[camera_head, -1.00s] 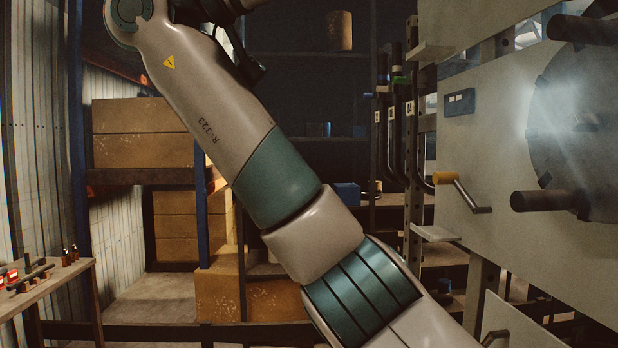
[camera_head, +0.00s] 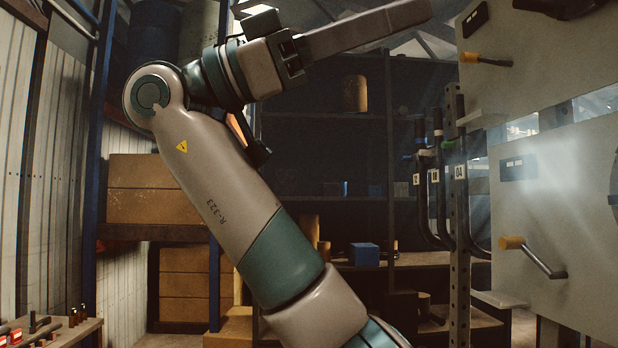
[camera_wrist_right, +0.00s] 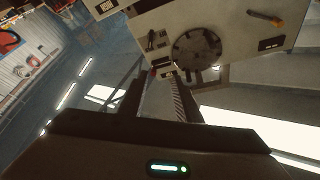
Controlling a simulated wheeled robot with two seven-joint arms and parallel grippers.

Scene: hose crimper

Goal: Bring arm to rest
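My right arm crosses the head view from bottom centre up to the left, bends at the elbow, and reaches to the right at the top. Its right gripper (camera_head: 424,12) points right and slightly up, high in front of the dark shelving. In the right wrist view the two fingers (camera_wrist_right: 161,78) stand apart with a gap between them and nothing held. In the head view they overlap side-on. My left gripper is not in view.
A pale machine panel (camera_head: 570,190) with an orange-knobbed crank (camera_head: 530,256) stands at right. Black hoses (camera_head: 430,190) hang on a rack beside it. Shelves hold cardboard boxes (camera_head: 150,190) and a blue box (camera_head: 364,254). A small bench (camera_head: 75,334) is at lower left.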

